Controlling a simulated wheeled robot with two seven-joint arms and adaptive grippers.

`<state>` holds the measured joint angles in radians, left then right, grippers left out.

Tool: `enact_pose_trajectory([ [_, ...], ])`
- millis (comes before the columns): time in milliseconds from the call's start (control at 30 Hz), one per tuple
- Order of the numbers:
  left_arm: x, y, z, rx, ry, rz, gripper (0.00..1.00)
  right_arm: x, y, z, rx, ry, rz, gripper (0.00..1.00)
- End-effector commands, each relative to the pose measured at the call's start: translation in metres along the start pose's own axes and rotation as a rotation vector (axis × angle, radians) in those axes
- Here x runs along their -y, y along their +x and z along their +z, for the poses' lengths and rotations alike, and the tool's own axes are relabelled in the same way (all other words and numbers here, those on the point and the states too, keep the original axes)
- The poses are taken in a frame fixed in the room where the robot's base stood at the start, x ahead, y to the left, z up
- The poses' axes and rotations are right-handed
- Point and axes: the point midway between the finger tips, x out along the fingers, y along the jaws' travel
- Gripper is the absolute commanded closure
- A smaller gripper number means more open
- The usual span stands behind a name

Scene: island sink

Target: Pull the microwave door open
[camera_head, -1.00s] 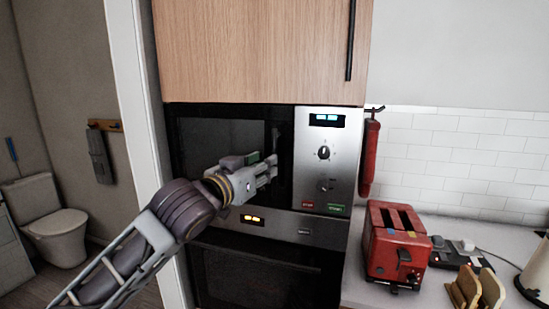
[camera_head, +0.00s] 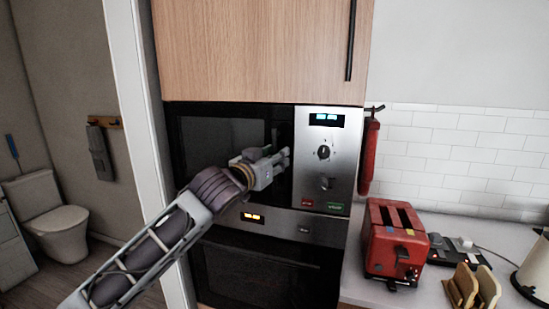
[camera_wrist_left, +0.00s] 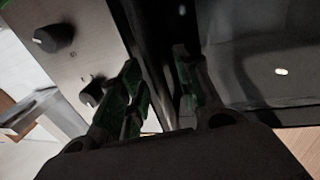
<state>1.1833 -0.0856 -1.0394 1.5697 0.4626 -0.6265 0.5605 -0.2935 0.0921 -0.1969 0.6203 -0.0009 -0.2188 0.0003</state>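The microwave (camera_head: 215,135) is built in under a wooden cabinet, with a dark glass door on its left and a steel control panel (camera_head: 324,165) on its right. The door looks shut. My left gripper (camera_head: 287,158) is in front of the door's right edge, beside the control panel. In the left wrist view its two green-padded fingers (camera_wrist_left: 160,90) are apart, with a dark upright strip behind and between them. I cannot tell whether they touch that strip. The microwave door (camera_wrist_left: 255,50) and the panel's knobs also show there. My right gripper is not in view.
An oven (camera_head: 260,275) sits below the microwave. A red toaster (camera_head: 395,240) stands on the counter (camera_head: 430,292) at the right, near a wooden holder (camera_head: 470,288). A white door frame (camera_head: 140,130) is close on the left.

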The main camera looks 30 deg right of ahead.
Motion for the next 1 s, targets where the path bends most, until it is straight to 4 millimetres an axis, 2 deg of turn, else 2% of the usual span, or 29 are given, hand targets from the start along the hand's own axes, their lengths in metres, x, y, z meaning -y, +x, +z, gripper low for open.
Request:
enact_pose_trajectory([
  [233, 0.000, 0.000, 0.000, 0.000, 0.000, 0.000, 0.66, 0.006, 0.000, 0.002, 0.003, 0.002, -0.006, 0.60],
  [500, 0.000, 0.000, 0.000, 0.000, 0.000, 0.000, 1.00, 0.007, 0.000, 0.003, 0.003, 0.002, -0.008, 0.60],
  [1000, 0.001, -0.002, 0.000, 0.000, 0.000, 0.003, 1.00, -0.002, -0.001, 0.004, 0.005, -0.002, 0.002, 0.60],
])
